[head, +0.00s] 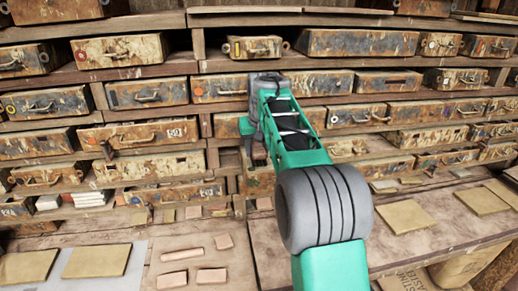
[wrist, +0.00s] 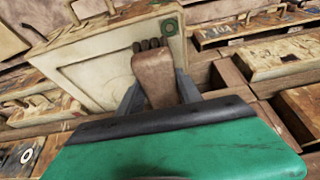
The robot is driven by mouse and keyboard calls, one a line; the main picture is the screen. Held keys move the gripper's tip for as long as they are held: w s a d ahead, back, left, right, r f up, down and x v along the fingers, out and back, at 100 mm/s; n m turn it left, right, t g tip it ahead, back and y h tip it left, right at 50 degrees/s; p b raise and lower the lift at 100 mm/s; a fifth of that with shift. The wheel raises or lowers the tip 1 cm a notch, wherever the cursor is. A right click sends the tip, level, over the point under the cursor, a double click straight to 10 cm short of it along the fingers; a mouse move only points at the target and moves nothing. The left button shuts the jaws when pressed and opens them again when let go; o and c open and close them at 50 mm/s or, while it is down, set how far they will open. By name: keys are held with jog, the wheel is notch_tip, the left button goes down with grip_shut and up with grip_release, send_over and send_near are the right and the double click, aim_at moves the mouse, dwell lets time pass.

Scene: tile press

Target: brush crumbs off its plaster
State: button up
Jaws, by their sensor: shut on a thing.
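My gripper (wrist: 158,88) is shut on a brown brush (wrist: 153,72) in the wrist view, a grey finger on either side. The brush's dark tufts point up, towards a pale plaster block (wrist: 92,72) with a rectangular line on its face and a green ring mark at its upper right corner. The tufts overlap the block in the picture; I cannot tell whether they touch it. In the head view my gripper (head: 258,158) is at the middle shelves, and my arm hides much of what is there.
Shelves of worn, stained moulds with handles (head: 140,136) surround my gripper closely. Flat tan tiles (head: 97,261) and small pinkish pieces (head: 182,254) lie on the bench at the front left. More tiles (head: 408,216) lie on the right bench (head: 440,232), with bare wood between them.

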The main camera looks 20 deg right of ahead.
notch_tip(320, 180, up, 2)
jog(key=shift+w+r+p, duration=0.15)
jog(key=shift+r+p, duration=0.05)
jog(key=shift+p, duration=0.55)
jog(key=shift+c, duration=0.6)
jog(key=shift+r, duration=0.4)
grip_shut()
notch_tip(320, 180, up, 3)
jog(key=shift+r, duration=0.1)
jog(key=shift+s+r, duration=0.1)
jog(key=shift+s, duration=0.1)
jog(key=shift+w, duration=0.1)
jog(key=shift+r, duration=1.3)
jog(key=shift+d+f, duration=0.1)
